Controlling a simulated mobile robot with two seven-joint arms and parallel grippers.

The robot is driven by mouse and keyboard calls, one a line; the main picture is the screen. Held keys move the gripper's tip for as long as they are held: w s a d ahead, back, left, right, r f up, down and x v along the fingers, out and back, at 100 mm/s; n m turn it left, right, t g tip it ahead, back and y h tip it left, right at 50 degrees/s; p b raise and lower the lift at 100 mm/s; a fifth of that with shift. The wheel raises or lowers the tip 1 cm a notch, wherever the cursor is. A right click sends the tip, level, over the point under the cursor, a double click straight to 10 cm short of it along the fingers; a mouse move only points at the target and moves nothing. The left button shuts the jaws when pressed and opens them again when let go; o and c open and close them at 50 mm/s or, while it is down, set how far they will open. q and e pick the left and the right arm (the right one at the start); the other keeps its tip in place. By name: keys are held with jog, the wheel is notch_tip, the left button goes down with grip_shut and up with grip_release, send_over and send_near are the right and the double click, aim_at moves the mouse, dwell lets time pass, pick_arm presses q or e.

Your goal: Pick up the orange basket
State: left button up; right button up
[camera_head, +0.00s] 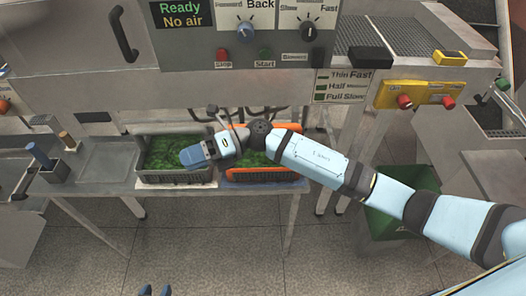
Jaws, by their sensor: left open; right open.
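The orange basket (265,175) stands on the low shelf under the machine, with green material inside. Its orange rim shows along the front and at the upper right. My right arm crosses over it and hides much of its middle and left. My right gripper (190,157) is left of it, above the right part of a grey basket (146,179) that also holds green material. It is open, with no object seen in it. Only the tips of my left gripper (155,291) show at the bottom edge. It is open and empty, over the floor.
The machine's control panel (225,40) reads "Ready No air" and overhangs the shelf. A bare grey tray (108,160) is at the left, near a blue-handled tool (40,155). A green bin (385,225) stands on the floor at right. The floor in front is clear.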

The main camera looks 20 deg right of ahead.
jog(key=w+d+r+n+t+h+b, duration=0.15)
jog(key=w+d+n+h, duration=0.25)
jog(key=w+d+h, duration=0.6)
jog(key=w+d+f+n+h+b, duration=0.15)
jog(key=w+d+n+h, duration=0.25)
jog(key=w+d+h, duration=0.5)
jog(key=shift+y, duration=0.7)
jog(key=s+f, duration=0.1)
jog(key=f, duration=0.1)
jog(key=d+f, duration=0.1)
jog(key=f, duration=0.1)
jog(key=s+d+f, duration=0.1)
jog(key=f, duration=0.1)
jog(key=shift+s+d+f, duration=0.1)
jog(key=shift+s+f, duration=0.15)
jog(key=shift+s, duration=0.1)
jog(key=f, duration=0.1)
jog(key=f+p, duration=0.1)
jog(key=f, duration=0.2)
jog(key=shift+s+f, duration=0.25)
jog(key=shift+s, duration=0.1)
jog(key=shift+f, duration=0.45)
grip_shut()
jog(key=shift+w+r, duration=0.1)
jog(key=shift+r, duration=0.05)
